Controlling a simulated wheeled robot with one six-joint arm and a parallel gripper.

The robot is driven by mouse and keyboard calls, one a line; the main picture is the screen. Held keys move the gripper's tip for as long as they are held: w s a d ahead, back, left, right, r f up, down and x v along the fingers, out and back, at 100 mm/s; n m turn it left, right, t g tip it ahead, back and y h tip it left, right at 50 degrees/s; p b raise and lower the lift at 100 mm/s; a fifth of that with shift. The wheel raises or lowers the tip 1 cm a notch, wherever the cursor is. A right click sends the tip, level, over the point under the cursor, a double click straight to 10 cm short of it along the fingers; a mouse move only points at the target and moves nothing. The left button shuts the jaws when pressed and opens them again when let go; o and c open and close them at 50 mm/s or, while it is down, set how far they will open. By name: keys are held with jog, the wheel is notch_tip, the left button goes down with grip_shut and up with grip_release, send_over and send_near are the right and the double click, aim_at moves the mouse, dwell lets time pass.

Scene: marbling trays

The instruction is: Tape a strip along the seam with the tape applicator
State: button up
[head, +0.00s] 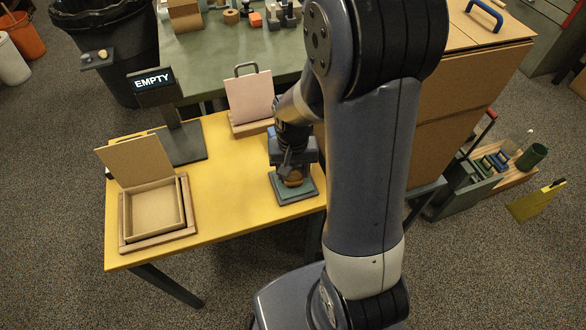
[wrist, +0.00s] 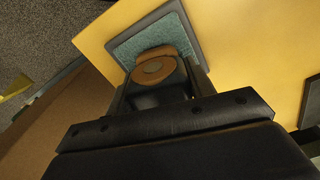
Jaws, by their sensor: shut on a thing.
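My gripper (head: 290,165) points down at the right end of the yellow table. It is shut on a dark holder with a tan round part, which looks like the tape applicator (wrist: 153,70); its brown part also shows in the head view (head: 293,179). The applicator is over a dark-framed pad with a teal top (head: 305,192); I cannot tell whether it touches the pad. A large cardboard carton (head: 440,130) stands at the right, partly behind my arm. Lines run across its front and top; I cannot tell which is the seam.
The yellow table (head: 225,222) also holds an open box in a wooden frame (head: 125,240), a sign reading EMPTY (head: 153,83) and a pink board (head: 249,98). A green bench (head: 215,62) stands behind. A tool crate (head: 462,188) is at the right. The table's front middle is clear.

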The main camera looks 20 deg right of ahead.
jog(key=shift+r+p, duration=2.95)
jog(key=shift+r, duration=0.55)
jog(key=shift+f, duration=0.1)
